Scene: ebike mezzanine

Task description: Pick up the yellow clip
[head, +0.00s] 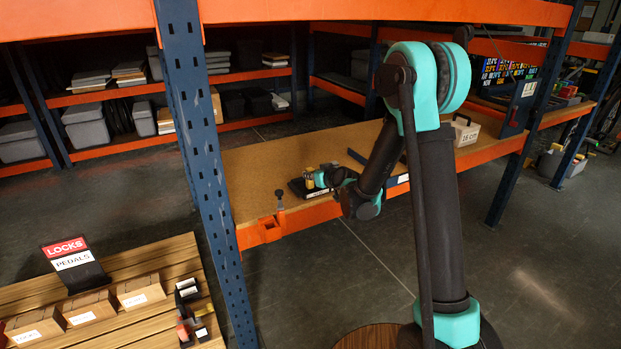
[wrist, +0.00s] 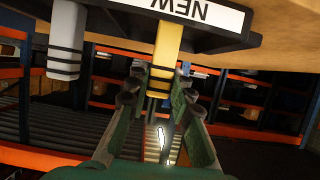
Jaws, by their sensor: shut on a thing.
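The yellow clip (wrist: 168,42) is a yellow block with dark bands, at the top middle of the wrist view. It stands at a dark holder (wrist: 232,38) with a white label reading "NEW", which appears upside down. My gripper (wrist: 160,86) has its two green-and-dark fingers on either side of the clip's end and is shut on it. In the head view the clip (head: 309,178) is a small yellow shape at the holder on the brown shelf, with my gripper (head: 318,179) beside it. Whether the clip is clear of the holder cannot be told.
A grey clip with dark bands (wrist: 66,45) is left of the yellow one in the wrist view. An orange beam (head: 330,211) edges the shelf (head: 258,160), and a blue post (head: 197,140) rises at its left. A slatted table (head: 150,262) with labelled boxes stands lower left.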

